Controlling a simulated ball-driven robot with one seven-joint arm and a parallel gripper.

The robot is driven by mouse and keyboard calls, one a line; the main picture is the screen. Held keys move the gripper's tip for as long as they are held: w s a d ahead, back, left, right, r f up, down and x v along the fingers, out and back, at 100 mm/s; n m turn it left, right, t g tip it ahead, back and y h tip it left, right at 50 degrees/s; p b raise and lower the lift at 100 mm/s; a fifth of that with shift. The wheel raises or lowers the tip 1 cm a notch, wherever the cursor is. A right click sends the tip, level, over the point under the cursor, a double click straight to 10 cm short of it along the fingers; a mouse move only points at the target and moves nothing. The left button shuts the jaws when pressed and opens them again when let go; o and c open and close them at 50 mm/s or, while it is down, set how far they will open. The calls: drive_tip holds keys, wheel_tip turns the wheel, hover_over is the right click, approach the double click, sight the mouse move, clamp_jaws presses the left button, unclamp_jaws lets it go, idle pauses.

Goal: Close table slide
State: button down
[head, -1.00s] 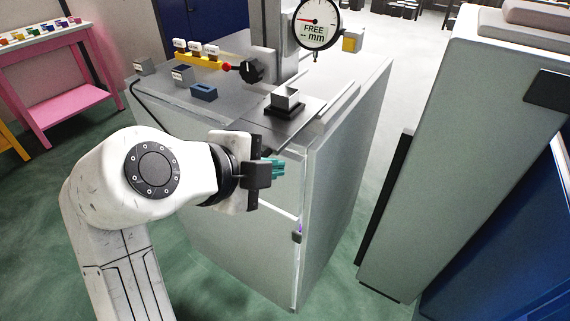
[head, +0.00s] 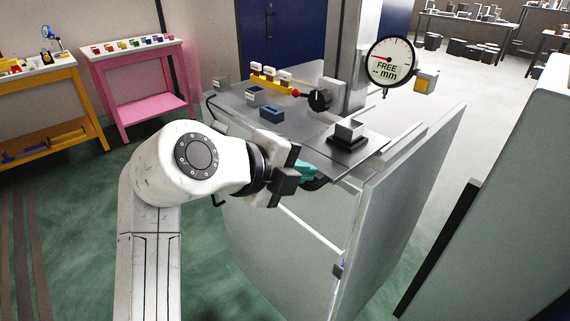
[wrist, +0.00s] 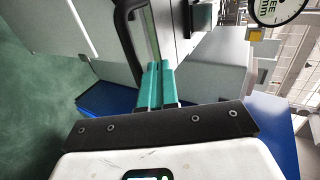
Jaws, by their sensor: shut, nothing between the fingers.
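The grey cabinet-like table (head: 275,225) stands in front of me, with a slide plate (head: 362,158) on its top at the front right. A black handle (head: 316,184) shows at the slide's front, partly hidden by my gripper. In the wrist view the handle (wrist: 128,42) is a curved black bar, left of the fingertips. My gripper (head: 308,172) has teal fingers, shut and empty, at the top front edge of the table beside the handle. In the wrist view the fingers (wrist: 156,82) lie side by side close to the handle; I cannot tell whether they touch it.
A black-based block (head: 348,136), a dial gauge (head: 390,62), a black knob (head: 320,99) and small bins (head: 270,114) stand on top. A large grey cabinet (head: 510,190) is at right. Pink (head: 138,60) and yellow (head: 38,105) tables stand at left. Green floor is open at left.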

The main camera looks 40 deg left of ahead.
sight(350, 147)
drive_tip(key=shift+w+f, duration=0.35)
drive_tip(key=shift+w, duration=0.2)
drive_tip(key=w+b, duration=0.1)
drive_tip(key=w, duration=0.3)
drive_tip(key=w+b, duration=0.1)
drive_tip(key=w, duration=0.3)
drive_tip(key=w+d+b, duration=0.1)
drive_tip(key=w+b, duration=0.1)
drive_tip(key=w, duration=0.2)
drive_tip(key=shift+w, duration=0.3)
drive_tip(key=shift+d, duration=0.1)
